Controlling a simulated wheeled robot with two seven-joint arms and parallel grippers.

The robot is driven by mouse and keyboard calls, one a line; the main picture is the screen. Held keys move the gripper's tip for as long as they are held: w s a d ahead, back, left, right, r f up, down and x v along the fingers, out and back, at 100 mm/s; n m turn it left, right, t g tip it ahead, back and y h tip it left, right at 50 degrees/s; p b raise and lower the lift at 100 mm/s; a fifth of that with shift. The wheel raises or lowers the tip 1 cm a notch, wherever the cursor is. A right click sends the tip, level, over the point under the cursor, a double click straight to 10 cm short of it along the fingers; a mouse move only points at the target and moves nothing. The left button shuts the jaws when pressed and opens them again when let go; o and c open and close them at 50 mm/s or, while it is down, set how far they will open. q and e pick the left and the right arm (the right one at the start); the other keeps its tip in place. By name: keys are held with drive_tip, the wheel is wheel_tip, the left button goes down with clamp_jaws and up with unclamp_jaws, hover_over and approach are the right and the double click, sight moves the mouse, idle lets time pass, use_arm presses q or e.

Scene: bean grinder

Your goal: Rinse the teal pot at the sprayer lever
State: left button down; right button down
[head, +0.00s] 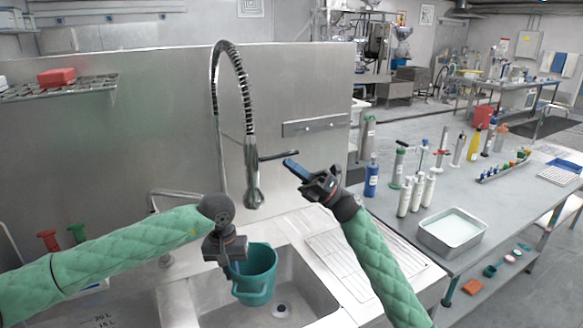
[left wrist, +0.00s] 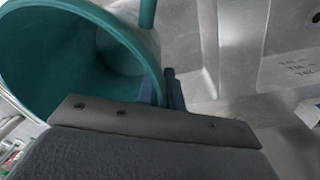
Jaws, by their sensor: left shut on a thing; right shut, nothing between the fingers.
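The teal pot (head: 257,272) hangs in the sink basin, upright or nearly so, with its open top showing. My left gripper (head: 233,268) is shut on the pot at its left side. In the left wrist view the pot (left wrist: 75,50) fills the upper left and looks empty. The sprayer (head: 253,180) hangs from a coiled spring hose above and slightly left of the pot. Its lever (head: 279,155) sticks out to the right. My right gripper (head: 291,168) is shut and empty, its fingertips close to the lever's right end; I cannot tell whether they touch.
A ribbed drainboard (head: 350,262) lies to the right. A side table holds bottles and a steel tray (head: 452,230). A red block (head: 57,77) sits on a wall rack at left.

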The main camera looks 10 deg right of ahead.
use_arm(q)
drive_tip(key=shift+d+r, duration=0.1)
use_arm(e)
drive_tip(key=s+a+v, duration=0.1)
drive_tip(key=v, duration=1.1)
drive_tip(key=shift+d+f, duration=0.3)
drive_tip(key=shift+f, duration=0.35)
drive_tip(key=shift+s, duration=0.1)
use_arm(q)
drive_tip(key=shift+s, duration=0.1)
